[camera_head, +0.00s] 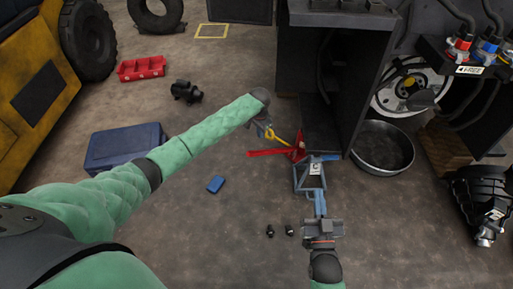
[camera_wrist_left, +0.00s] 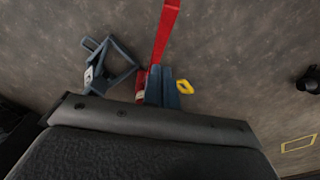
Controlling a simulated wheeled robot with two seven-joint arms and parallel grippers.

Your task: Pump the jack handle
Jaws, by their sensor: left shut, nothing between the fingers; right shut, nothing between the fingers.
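The red jack (camera_head: 298,148) is low on the floor at the dark machine's edge. Its red handle (camera_head: 262,153) points left; in the left wrist view the handle (camera_wrist_left: 166,32) runs up from behind the fingers. My left gripper (camera_head: 263,131) is shut and empty close to the handle; its fingertips (camera_wrist_left: 163,88) overlap the handle's lower end in the wrist view, and I cannot tell whether they touch. My right gripper (camera_head: 320,205) is shut and empty, just below the blue-grey stand (camera_head: 309,182). The left hand hides part of the jack area.
A yellow loop (camera_head: 276,138) is beside the left fingers. A dark pan (camera_head: 382,147) and wheel (camera_head: 410,88) are right of the machine frame (camera_head: 338,40). Floor between is mostly clear.

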